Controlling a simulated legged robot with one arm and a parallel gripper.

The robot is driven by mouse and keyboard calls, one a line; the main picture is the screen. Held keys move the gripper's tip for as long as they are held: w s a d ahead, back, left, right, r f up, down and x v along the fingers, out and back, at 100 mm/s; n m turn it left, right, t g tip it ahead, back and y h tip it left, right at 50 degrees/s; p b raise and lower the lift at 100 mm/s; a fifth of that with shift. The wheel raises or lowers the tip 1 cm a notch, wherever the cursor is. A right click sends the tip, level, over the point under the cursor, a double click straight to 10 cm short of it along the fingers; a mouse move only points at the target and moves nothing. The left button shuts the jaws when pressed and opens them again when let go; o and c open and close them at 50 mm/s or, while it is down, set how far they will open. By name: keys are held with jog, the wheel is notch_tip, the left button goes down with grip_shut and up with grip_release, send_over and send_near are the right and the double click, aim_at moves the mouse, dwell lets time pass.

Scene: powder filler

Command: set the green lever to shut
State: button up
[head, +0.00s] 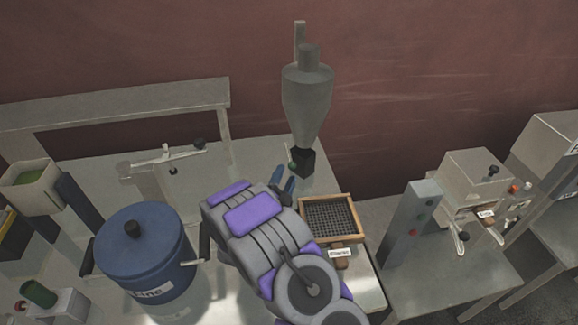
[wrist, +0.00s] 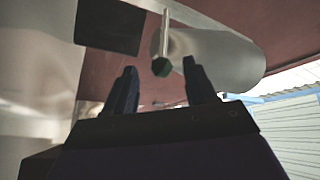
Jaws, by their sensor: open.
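The green lever (wrist: 162,66) shows in the wrist view as a dark green knob on a pale rod, beyond the fingertips and between them in the picture. In the head view the lever (head: 291,160) is a thin piece at the left of the black block under the grey hopper (head: 307,95). My gripper (wrist: 164,75) is open and empty, its two dark fingers pointing toward the lever. In the head view its blue fingertips (head: 284,179) are just below the lever. Whether they touch it I cannot tell.
A blue lidded pot (head: 145,255) stands left of my arm. A wooden-framed sieve (head: 331,207) lies to the right of my gripper. A grey post (head: 411,222) with buttons stands further right. A long shelf (head: 120,105) runs along the back left.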

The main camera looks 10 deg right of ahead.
jog(key=shift+v, duration=2.15)
jog(key=shift+f, duration=0.1)
jog(key=shift+c, duration=0.4)
